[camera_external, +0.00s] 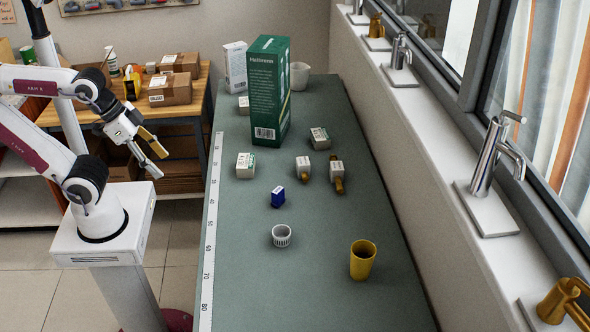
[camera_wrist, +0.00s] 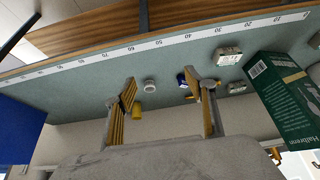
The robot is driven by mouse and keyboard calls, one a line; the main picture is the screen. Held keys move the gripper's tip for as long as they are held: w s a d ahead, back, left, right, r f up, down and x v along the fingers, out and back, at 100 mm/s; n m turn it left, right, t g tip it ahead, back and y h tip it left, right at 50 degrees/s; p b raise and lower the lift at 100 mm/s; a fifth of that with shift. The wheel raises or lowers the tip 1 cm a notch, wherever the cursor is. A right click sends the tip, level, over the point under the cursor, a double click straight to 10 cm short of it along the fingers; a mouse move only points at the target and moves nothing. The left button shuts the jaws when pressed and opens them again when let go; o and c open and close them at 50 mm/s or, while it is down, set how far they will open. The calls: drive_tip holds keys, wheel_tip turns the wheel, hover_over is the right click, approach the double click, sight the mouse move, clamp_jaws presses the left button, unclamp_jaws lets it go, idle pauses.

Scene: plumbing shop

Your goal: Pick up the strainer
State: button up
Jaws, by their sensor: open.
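The strainer (camera_external: 281,235) looks like a small white round cup with slotted sides. My gripper (camera_external: 156,144) is open and empty. It hangs in the air to the left of the bench, behind and left of the strainer and apart from it. Both yellow-padded fingers show in the wrist view (camera_wrist: 167,100).
Several white boxes (camera_external: 245,166) and a tall green box (camera_external: 269,92) stand farther back. A ruler strip (camera_external: 211,220) lines the left edge. The bench (camera_external: 285,300) is clear in front.

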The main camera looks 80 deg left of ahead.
drive_tip(key=shift+w, duration=0.1)
drive_tip(key=w+d+f+n+t+h, duration=0.1)
drive_tip(key=w+d+f+t+h, duration=0.1)
drive_tip(key=w+d, duration=0.75)
drive_tip(key=w+d+f+n+t+h, duration=0.15)
drive_tip(key=w+d, duration=0.45)
drive_tip(key=w, duration=0.7)
drive_tip(key=n+t+y, duration=0.2)
drive_tip(key=n+y, duration=0.2)
drive_tip(key=y, duration=0.2)
hover_over(276, 237)
drive_tip(key=s+d, duration=0.2)
drive_tip(key=d, duration=0.3)
drive_tip(key=shift+m, duration=0.25)
wheel_tip(276, 237, down, 12)
drive_tip(key=shift+d+r, duration=0.1)
drive_tip(key=f+y, duration=0.1)
drive_tip(key=s+a+f+y, duration=0.1)
drive_tip(key=a+f+y, duration=0.1)
drive_tip(key=shift+s+f+t, duration=0.2)
drive_tip(key=shift+t, duration=0.05)
drive_tip(key=shift+s+a+f+y, duration=0.35)
drive_tip(key=shift+s+a+y, duration=0.05)
drive_tip(key=shift+s+y, duration=0.15)
drive_tip(key=shift+w, duration=0.1)
drive_tip(key=shift+x, duration=1.25)
